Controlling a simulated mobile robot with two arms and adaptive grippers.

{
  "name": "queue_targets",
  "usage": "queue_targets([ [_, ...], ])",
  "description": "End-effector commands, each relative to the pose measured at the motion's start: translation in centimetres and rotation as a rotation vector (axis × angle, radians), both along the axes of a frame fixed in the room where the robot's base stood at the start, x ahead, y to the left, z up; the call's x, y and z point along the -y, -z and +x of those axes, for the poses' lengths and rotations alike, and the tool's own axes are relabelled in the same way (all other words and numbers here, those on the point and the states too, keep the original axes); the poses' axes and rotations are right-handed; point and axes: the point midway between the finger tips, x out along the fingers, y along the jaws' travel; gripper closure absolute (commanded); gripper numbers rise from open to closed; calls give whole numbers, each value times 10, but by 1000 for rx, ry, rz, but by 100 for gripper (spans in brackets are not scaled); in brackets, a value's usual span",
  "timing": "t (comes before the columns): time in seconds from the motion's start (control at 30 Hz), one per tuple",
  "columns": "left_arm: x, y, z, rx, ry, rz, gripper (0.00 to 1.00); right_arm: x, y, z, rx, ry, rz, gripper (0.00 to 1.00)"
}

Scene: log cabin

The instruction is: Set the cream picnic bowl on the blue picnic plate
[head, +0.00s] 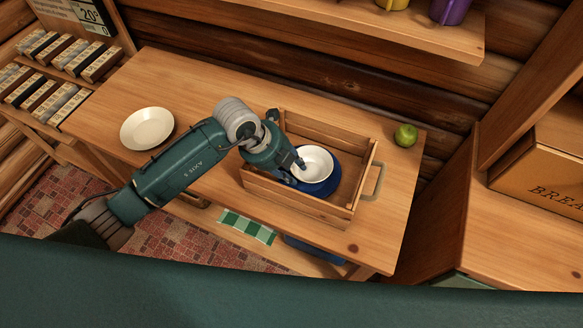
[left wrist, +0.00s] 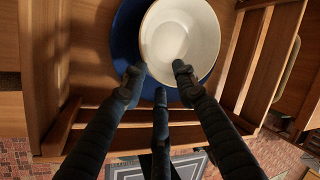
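The blue picnic plate (head: 330,187) lies inside a wooden crate on the table; it also shows in the left wrist view (left wrist: 125,40). The cream picnic bowl (head: 317,162) is upright over the plate, off its centre; it also shows in the left wrist view (left wrist: 180,30). I cannot tell whether the bowl touches the plate. My left gripper (head: 296,168) has its fingers close about the bowl's near rim, two towards the inside and one outside, as the left wrist view shows (left wrist: 160,80). It appears shut on the rim. My right gripper is out of view.
The wooden crate (head: 364,182) has slatted walls around the plate and a handle on its right end. A cream plate (head: 147,128) lies at the table's left. A green apple (head: 406,135) sits right of the crate. A shelf with mugs (head: 449,10) hangs above.

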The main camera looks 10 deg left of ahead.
Motion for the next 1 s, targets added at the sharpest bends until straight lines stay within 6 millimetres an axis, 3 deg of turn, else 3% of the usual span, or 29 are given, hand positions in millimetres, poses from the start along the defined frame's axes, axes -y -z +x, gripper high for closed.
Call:
queue_targets([
  [0.23,-1,-1,0,0,0,1,71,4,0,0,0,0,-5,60],
  [0.37,-5,-12,-2,2,0,0,71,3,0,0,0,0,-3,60],
  [0.8,-38,-91,-18,4,-1,1,71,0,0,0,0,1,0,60],
  [1.0,-43,-108,-22,1,0,1,71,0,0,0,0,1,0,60],
])
